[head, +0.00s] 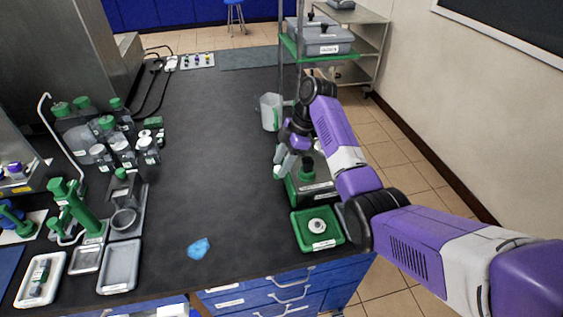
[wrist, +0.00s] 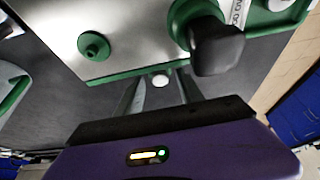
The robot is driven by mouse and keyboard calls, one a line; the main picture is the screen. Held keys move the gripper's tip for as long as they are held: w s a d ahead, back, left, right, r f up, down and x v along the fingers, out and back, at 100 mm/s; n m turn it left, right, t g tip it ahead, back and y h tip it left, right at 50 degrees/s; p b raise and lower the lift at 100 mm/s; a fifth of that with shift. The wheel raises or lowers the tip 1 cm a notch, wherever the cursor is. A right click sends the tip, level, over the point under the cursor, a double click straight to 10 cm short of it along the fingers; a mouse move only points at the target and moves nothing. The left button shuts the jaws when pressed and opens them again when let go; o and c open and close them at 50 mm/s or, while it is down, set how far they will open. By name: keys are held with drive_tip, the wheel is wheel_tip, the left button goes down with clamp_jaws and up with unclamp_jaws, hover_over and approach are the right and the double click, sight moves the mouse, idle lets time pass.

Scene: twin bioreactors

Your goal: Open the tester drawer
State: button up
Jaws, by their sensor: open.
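The grey and green device that looks like the tester (head: 312,190) stands near the right edge of the black bench, partly hidden by my arm in the head view. In the wrist view its silver body (wrist: 125,38) fills the top, with a green knob (wrist: 94,46), a black handle (wrist: 216,45) and a green lower edge. A small round white knob (wrist: 160,81) shows at that edge. My gripper (head: 284,163) is open beside the device's left side. In the wrist view my gripper (wrist: 162,88) has its fingers either side of the white knob; contact cannot be told. No drawer opening shows.
A green tray (head: 300,236) with a white round part stands in front of the device. A clear jug (head: 270,112) and a shelf rack (head: 318,50) stand behind. Bottles (head: 108,130) and a green stand are at left. The bench middle is clear, except for a blue scrap (head: 199,248).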

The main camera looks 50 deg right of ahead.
clamp_jaws()
idle(1.4)
